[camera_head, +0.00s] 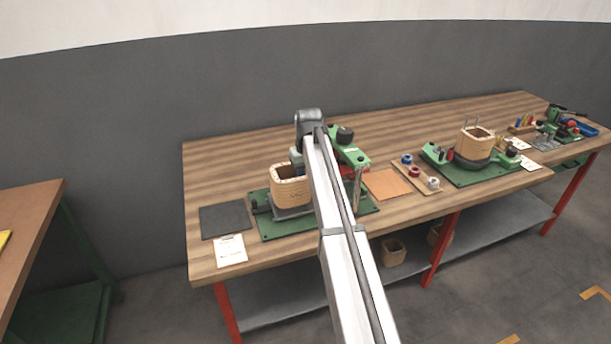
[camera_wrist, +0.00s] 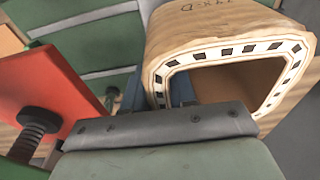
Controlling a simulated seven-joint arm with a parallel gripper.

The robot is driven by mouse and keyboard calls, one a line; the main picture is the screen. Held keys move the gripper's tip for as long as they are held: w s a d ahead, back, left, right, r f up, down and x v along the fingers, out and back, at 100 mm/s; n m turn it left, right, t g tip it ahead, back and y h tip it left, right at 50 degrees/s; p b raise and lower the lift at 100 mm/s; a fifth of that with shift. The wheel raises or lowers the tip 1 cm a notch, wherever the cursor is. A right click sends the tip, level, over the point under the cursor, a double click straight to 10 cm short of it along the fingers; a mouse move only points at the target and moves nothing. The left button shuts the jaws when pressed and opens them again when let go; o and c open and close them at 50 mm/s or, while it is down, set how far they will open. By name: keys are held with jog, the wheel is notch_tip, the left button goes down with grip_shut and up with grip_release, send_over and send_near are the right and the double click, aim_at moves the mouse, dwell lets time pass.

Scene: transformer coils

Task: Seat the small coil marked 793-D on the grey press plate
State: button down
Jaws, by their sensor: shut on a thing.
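A tan square-sided coil (camera_head: 290,188) with an open top is at the green press at the left of the bench. It is upright, low over the grey press plate (camera_head: 293,213); whether they touch I cannot tell. In the wrist view the coil (camera_wrist: 190,38) fills the upper right, its rim ringed with dark squares. A marking on its side ends in "-D"; the digits are not clearly legible. My gripper (camera_head: 297,160) is shut on the coil at its rear side, partly hidden by my arm. Its blue fingers (camera_wrist: 181,91) show against the coil's wall.
The green press arm (camera_head: 348,151) with a black knob stands close right of the coil. A dark mat (camera_head: 224,220) and a white sheet (camera_head: 230,250) lie left. Right are an orange mat (camera_head: 388,183), a spool tray (camera_head: 415,174) and another press with a coil (camera_head: 474,143).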

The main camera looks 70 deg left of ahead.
jog(key=shift+f, duration=0.9)
dwell(0.5)
jog(key=c, duration=0.8)
grip_release()
jog(key=shift+c, duration=0.2)
jog(key=r, duration=0.4)
jog(key=d+r, duration=0.1)
jog(key=r, duration=0.8)
jog(key=shift+d+r, duration=0.35)
